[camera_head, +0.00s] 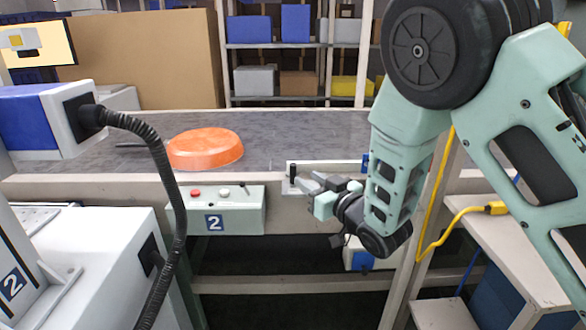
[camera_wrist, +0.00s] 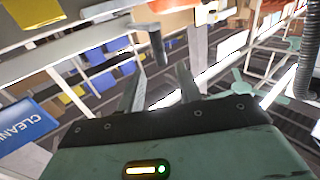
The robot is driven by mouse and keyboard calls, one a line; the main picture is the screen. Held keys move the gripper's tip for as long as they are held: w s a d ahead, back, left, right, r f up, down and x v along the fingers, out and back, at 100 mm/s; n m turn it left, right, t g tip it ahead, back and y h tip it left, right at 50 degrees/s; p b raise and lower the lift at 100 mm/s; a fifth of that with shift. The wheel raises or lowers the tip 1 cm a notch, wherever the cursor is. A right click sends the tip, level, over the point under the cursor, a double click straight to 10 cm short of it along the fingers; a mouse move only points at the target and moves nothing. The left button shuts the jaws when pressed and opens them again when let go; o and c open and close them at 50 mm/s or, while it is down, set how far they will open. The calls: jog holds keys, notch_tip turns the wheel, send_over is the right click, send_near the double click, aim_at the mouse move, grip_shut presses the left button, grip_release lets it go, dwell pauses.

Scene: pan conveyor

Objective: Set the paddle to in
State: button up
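A small upright black handle (camera_head: 292,173) stands at the left end of a pale plate (camera_head: 340,168) on the conveyor's near edge. I take it to be the paddle's handle, but cannot tell its setting. My gripper (camera_head: 305,184) reaches in from the right with its fingers close to the handle. In the wrist view, my gripper's two fingers (camera_wrist: 160,68) are spread apart. The black handle (camera_wrist: 157,44) shows between and just beyond their tips. I cannot tell whether either finger touches it.
An orange pan (camera_head: 205,148) lies on the grey conveyor belt (camera_head: 290,130) to the left. A control box (camera_head: 240,215) marked 2 hangs on the front rail. A dark hose (camera_head: 165,170) and a blue-and-white machine (camera_head: 45,118) stand at the left. Shelves with boxes (camera_head: 295,25) are behind.

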aim_at(295, 171)
jog(key=x, duration=0.7)
jog(key=shift+w+a, duration=0.15)
jog(key=shift+w, duration=0.1)
jog(key=shift+c, duration=0.3)
grip_shut()
